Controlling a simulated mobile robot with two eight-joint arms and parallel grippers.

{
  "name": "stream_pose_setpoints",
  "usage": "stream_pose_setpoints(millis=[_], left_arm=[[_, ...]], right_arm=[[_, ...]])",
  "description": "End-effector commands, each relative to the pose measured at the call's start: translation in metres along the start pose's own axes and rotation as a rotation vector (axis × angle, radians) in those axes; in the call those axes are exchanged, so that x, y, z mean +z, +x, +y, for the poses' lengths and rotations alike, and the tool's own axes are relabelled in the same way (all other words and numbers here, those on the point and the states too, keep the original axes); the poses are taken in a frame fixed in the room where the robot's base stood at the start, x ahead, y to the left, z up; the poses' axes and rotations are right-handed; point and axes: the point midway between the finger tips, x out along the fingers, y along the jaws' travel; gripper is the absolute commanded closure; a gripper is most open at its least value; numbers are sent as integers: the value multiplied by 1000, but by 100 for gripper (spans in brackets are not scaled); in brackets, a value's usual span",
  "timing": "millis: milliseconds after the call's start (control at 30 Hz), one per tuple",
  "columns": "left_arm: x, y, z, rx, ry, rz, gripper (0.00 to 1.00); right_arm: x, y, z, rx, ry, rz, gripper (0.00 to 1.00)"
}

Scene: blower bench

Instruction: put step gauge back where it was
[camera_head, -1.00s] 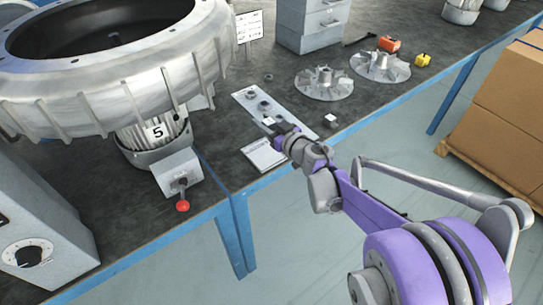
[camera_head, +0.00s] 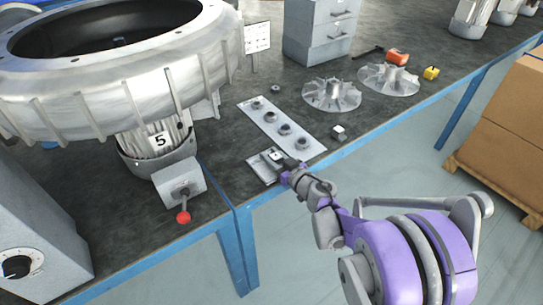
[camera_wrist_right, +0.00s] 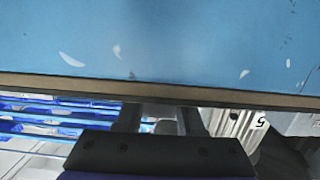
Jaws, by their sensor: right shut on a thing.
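My right gripper (camera_head: 281,161) is over the white sheet or pad (camera_head: 257,174) near the bench's front edge. It is shut on a small pale grey piece (camera_head: 274,155), which I take to be the step gauge. Its steps are too small to make out, and I cannot tell whether it touches the pad. The gripper hides part of the pad. In the right wrist view the two fingers show dimly, with a grey shape (camera_wrist_right: 165,128) between them. My left gripper is not in view.
A light plate (camera_head: 300,139) with several round fittings lies just behind the gripper. A small metal block (camera_head: 338,132) stands to its right. Two finned impellers (camera_head: 331,90) (camera_head: 389,79) lie farther back. The blower housing (camera_head: 60,85) and red-knobbed lever (camera_head: 183,216) stand left.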

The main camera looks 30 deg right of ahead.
Motion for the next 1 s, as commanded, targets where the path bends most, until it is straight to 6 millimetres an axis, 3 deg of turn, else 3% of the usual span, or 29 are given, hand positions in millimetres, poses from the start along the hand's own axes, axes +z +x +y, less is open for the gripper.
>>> stream_pose_setpoints(millis=[100,133,267,667,1000], left_arm=[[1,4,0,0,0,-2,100],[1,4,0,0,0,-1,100],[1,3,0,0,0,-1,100],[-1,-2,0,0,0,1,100],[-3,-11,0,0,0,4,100]], right_arm=[[5,1,0,0,0,0,100],[4,1,0,0,0,0,58],[3,0,0,0,0,0,34],[-2,-3,0,1,0,0,33],[-2,-71,1,3,-1,0,33]])
